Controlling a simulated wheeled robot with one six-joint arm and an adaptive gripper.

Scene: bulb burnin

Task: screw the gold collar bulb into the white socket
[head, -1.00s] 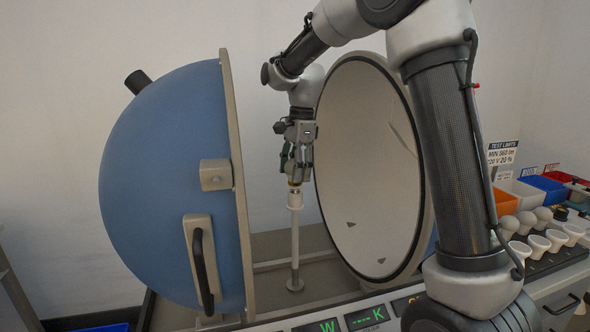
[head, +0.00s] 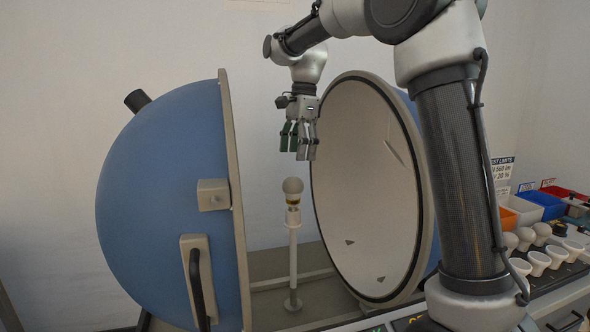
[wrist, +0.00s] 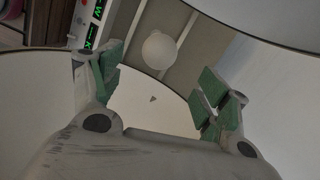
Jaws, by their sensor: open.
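The gold collar bulb (head: 293,187) stands upright on top of the white socket (head: 293,215), which sits on a slim white post between the two sphere halves. A gold band shows just under its white globe. I cannot tell how deeply its thread sits. My gripper (head: 298,156) hangs above the bulb, open and empty, apart from it. In the wrist view the bulb's round white top (wrist: 159,50) shows beyond the spread green-padded fingers (wrist: 155,95). The socket is hidden behind the globe there.
The blue sphere half (head: 160,200) stands close on the left, and the white-lined half (head: 365,190) close on the right. Several bulbs in holders (head: 538,262) and coloured bins (head: 540,205) are at the far right.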

